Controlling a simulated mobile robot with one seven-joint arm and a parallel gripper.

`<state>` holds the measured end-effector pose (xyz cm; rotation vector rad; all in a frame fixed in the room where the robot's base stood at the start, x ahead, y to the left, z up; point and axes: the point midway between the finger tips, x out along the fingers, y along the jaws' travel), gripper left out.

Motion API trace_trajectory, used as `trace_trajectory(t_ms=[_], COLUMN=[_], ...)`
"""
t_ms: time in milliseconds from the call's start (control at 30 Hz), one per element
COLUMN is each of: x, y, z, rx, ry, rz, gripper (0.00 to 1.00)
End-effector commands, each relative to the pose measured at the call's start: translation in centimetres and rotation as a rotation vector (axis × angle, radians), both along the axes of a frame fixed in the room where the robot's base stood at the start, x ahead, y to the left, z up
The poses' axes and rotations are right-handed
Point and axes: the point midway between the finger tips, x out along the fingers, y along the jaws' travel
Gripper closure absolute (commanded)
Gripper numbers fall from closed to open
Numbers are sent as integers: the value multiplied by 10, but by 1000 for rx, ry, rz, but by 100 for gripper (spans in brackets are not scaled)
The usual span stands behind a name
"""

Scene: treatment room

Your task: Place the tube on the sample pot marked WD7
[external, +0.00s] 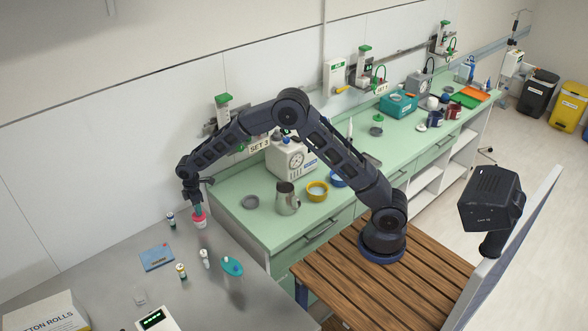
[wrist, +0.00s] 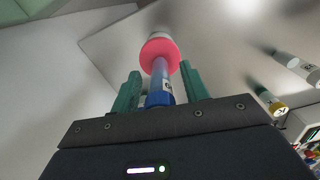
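In the wrist view a tube (wrist: 160,74) with a blue cap (wrist: 159,98) and a small label stands between the green fingers of my gripper (wrist: 160,82). Its far end meets the pink-red lid (wrist: 160,50) of a white pot, also seen on the steel table (external: 200,217). A gap shows between the tube and each finger, so my gripper (external: 197,207) appears open around it. The tube is mostly hidden by the fingers in the external view. I cannot read WD7 on any pot.
A dark-capped vial (external: 171,220), a yellow-capped vial (external: 181,271), a white vial (external: 205,258) and a teal item (external: 232,266) stand nearby. A blue card (external: 157,257) lies on the steel table (external: 95,275). The green counter (external: 250,220) with a jug (external: 287,199) is to the right.

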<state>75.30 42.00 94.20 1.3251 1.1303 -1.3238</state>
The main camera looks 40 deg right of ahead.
Motion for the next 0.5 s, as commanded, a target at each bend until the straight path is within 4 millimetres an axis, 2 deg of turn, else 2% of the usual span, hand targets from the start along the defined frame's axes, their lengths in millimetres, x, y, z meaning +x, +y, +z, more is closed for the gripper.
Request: trace_trajectory(t_ms=[267, 500], x=[0, 0], y=[0, 0], z=[8, 48], rx=[1, 2], ry=[-1, -1], rz=[0, 0], gripper=[55, 55])
